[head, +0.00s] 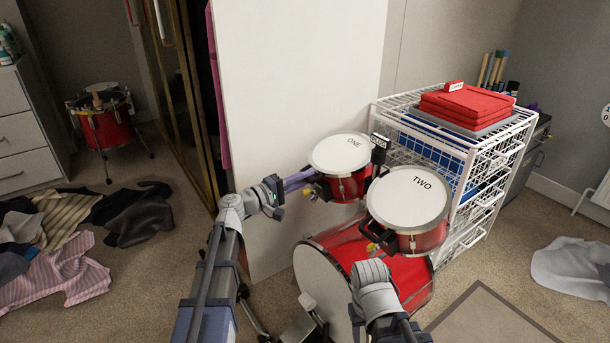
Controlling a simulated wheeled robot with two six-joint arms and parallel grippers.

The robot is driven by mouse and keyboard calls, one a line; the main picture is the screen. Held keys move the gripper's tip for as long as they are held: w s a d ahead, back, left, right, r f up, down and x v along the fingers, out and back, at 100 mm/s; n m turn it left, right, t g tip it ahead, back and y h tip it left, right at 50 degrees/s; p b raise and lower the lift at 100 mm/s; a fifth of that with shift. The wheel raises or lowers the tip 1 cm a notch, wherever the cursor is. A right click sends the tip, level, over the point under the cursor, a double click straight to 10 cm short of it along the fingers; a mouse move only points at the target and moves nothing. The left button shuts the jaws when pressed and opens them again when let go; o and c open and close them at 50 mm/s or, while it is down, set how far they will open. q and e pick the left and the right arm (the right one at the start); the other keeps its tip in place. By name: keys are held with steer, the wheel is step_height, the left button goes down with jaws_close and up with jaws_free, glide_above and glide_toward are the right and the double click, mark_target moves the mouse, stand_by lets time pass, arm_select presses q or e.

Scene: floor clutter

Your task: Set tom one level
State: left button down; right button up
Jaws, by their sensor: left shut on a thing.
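Tom one (340,153) is a small red drum with a white head marked ONE, above the left side of the red bass drum (408,280). Its head looks slightly tilted in the picture; how far off level I cannot tell. My left gripper (300,180) reaches in from the left and is shut on the black handle (318,184) at tom one's left side. Tom two (409,199), marked TWO, sits to its right, nearer me. My right arm's wrist is in front of the bass drum, below tom two; its fingers are hidden.
A white wire drawer rack (512,140) with red folded cloths (466,104) stands close behind the toms. A white panel (290,75) rises behind my left gripper. Clothes (60,240) cover the left floor. A red floor drum (105,125) stands at the back left.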

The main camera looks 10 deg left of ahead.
arm_select(q)
step_height(320, 180, up, 3)
steer(key=g+y+p, duration=0.1)
steer(key=p, duration=0.4)
steer(key=shift+w+d+r, duration=0.1)
steer(key=shift+w+d, duration=0.05)
steer(key=shift+w+d+r+p, duration=0.15)
steer(key=shift+w+r+p, duration=0.1)
steer(key=shift+r+p, duration=0.35)
steer(key=shift+f, duration=0.1)
steer(key=c, duration=1.2)
jaws_free()
steer(key=shift+o, duration=0.2)
steer(key=p, duration=0.1)
glide_toward(323, 163)
steer(key=shift+s+a+r, duration=0.4)
steer(key=shift+s+a, duration=0.1)
steer(key=shift+s, duration=0.1)
steer(key=shift+s+a+r, duration=0.4)
steer(key=shift+s+a, duration=0.1)
steer(key=shift+s, duration=0.1)
